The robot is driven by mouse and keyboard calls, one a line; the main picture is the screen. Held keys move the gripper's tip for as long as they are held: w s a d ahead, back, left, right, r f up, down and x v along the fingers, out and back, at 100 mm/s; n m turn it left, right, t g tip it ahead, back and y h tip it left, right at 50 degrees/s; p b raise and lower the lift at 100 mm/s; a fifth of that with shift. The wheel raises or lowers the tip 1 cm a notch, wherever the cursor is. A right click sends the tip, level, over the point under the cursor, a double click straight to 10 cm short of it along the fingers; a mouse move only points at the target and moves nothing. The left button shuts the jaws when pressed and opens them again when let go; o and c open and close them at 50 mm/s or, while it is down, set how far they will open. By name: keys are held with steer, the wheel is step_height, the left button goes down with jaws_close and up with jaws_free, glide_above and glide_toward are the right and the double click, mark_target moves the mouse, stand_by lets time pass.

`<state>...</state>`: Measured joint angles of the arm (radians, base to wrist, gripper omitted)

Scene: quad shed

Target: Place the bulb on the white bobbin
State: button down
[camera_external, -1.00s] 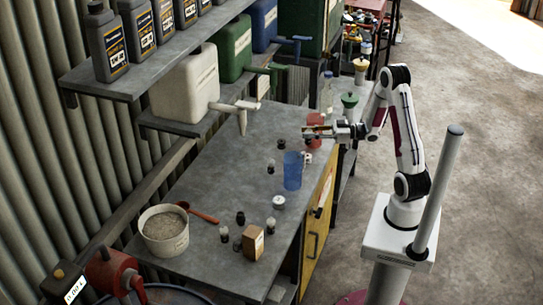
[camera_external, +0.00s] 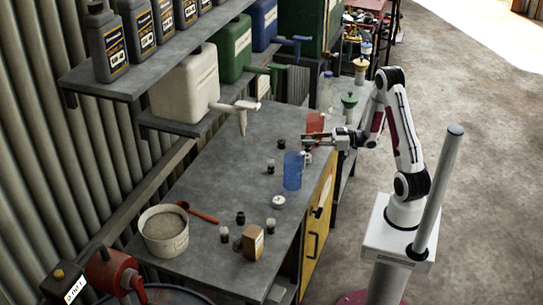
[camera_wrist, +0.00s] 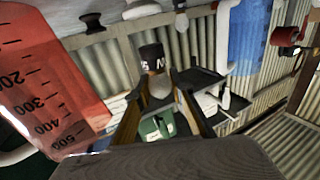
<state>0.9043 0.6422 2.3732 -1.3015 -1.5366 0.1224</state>
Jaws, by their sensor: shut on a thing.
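My gripper (camera_wrist: 163,108) is shut on the bulb (camera_wrist: 158,86), which has a pale rounded part and a dark cap with white lettering. In the external view my gripper (camera_external: 306,142) is above the table's right side, next to the red jug and behind the blue cup. The bulb is too small there to make out clearly. A small white round piece, which looks like the white bobbin (camera_external: 278,202), sits on the table in front of the blue cup, apart from my gripper. I cannot identify it surely in the wrist view.
The red measuring jug (camera_external: 315,122) is close beside my gripper, and also large in the wrist view (camera_wrist: 45,75). The blue cup (camera_external: 292,172) stands nearby. Several small dark pieces, a brown box (camera_external: 253,242) and a tub (camera_external: 164,240) are on the table. The table's left middle is clear.

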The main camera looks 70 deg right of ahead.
steer(key=shift+f, duration=1.4)
steer(key=shift+f, duration=0.15)
steer(key=c, duration=1.8)
jaws_free()
steer(key=shift+o, duration=0.2)
steer(key=shift+s+r, duration=0.1)
steer(key=shift+r, duration=0.1)
steer(key=v, duration=1.2)
